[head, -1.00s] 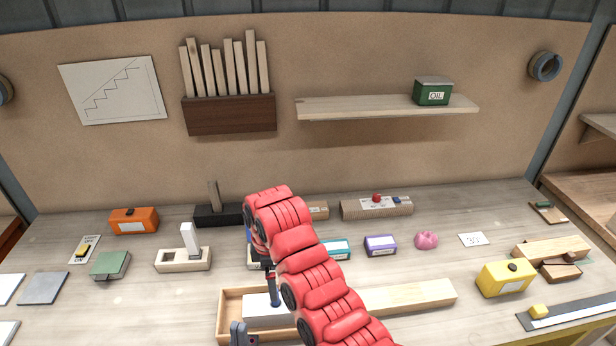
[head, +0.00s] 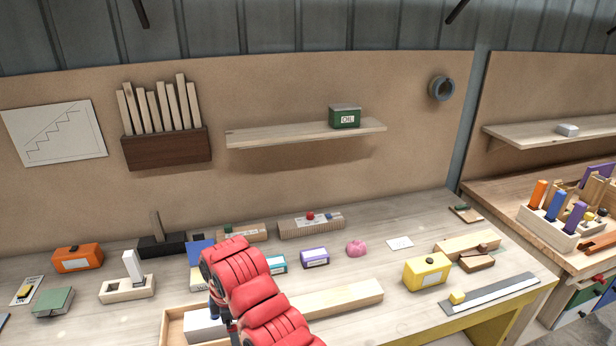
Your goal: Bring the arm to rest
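One red, padded arm of mine (head: 250,290) rises from the bottom edge and bends over the left-middle of the workbench (head: 395,318). It comes in from the lower right, so I take it for my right arm. Its gripper end points down behind the red links, where only a small dark part (head: 217,308) shows beside a shallow wooden tray (head: 172,325). The fingertips are hidden, so I cannot tell whether they hold anything. A white block (head: 203,322) lies in the tray beside this dark part. My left gripper is not in view.
Near the arm are a teal box (head: 276,264), a purple box (head: 314,257), a long wooden block (head: 340,296) and a wooden plane (head: 128,288). A yellow box (head: 427,270) stands farther right. A second bench (head: 500,192) with a tool holder (head: 560,228) is at right.

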